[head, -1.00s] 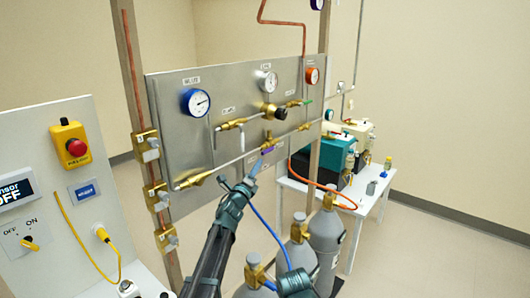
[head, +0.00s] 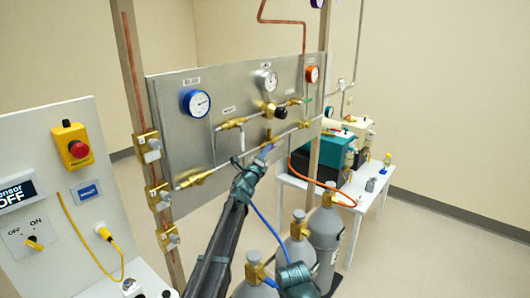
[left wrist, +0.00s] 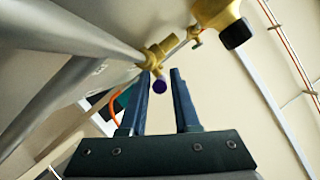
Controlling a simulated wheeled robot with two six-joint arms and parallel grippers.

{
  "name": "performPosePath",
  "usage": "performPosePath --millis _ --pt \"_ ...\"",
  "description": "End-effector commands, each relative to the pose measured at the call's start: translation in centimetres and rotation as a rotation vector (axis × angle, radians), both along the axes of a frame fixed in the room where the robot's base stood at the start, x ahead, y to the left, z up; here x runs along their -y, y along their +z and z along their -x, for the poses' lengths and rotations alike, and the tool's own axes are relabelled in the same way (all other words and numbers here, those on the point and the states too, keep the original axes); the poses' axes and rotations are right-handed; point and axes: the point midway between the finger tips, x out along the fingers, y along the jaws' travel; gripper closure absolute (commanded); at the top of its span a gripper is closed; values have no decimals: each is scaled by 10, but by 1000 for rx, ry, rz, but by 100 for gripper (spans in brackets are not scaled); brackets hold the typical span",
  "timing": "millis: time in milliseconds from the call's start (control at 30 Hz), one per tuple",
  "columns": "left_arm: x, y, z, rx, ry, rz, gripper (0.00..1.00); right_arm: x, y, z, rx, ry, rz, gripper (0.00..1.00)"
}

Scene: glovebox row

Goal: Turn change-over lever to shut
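The change-over lever (head: 265,152) is a short purple-tipped handle on a brass valve at the lower middle of the steel panel. In the left wrist view its round purple end (left wrist: 159,86) hangs below the brass valve body (left wrist: 158,55). My left gripper (head: 254,160) is at the lever in the head view. In the left wrist view my left gripper (left wrist: 162,74) is open, with the purple end between the fingers, nearer the left one. I cannot tell whether they touch. A dark teal part of my right arm shows at the bottom of the head view; its fingers cannot be made out.
The steel panel (head: 176,130) carries gauges, pipes and a black-knobbed regulator (head: 279,113) close above the lever. Grey gas cylinders (head: 326,235) stand below. A white table (head: 345,205) with pumps is behind right. A control panel with a red button (head: 78,149) stands left.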

Motion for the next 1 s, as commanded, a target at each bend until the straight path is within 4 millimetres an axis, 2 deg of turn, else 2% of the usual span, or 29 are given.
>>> performPosePath --millis 33,133,167,1000 --pt "0 0 0 0 0 0 80 0 0 0 0 0 0 50" --pt "0 0 0 0 0 0 98 0 0 0 0 0 0 50" --pt "0 0 0 0 0 0 100 0 0 0 0 0 0 50" --pt "-1 0 0 -1 1 -1 100 0 0 0 0 0 0 50"
